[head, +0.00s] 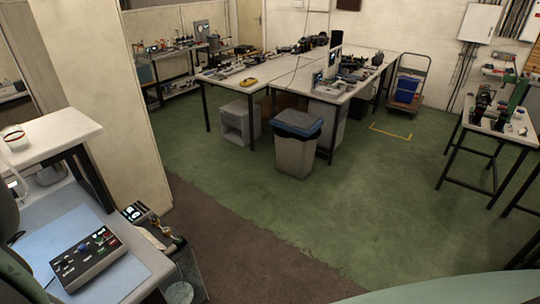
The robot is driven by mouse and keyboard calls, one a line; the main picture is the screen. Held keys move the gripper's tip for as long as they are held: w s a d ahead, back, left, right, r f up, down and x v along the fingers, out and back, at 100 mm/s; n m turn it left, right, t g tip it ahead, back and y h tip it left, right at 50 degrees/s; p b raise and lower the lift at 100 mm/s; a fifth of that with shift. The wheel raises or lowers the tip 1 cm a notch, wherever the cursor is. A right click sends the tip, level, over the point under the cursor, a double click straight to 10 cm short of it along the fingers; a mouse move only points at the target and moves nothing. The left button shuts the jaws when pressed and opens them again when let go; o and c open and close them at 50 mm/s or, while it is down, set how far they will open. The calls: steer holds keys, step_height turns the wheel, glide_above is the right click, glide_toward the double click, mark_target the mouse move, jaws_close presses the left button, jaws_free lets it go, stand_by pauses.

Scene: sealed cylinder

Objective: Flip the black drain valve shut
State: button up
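I cannot make out the black drain valve or a sealed cylinder with certainty in the head view. A clear-walled container (186,274) stands at the lower left beside the desk, with small brass and dark fittings (160,232) at its top. These fittings are too small to tell apart. A grey control box (88,262) with several buttons and knobs sits on the blue mat (50,232) on the desk. My gripper is not in view.
A grey bin (297,152) stands before the central workbench (345,92). A small bench (504,133) with equipment is at the right, a trolley with a blue crate (406,88) behind. A pale pillar (100,100) rises at the left. The green floor (370,200) is largely clear.

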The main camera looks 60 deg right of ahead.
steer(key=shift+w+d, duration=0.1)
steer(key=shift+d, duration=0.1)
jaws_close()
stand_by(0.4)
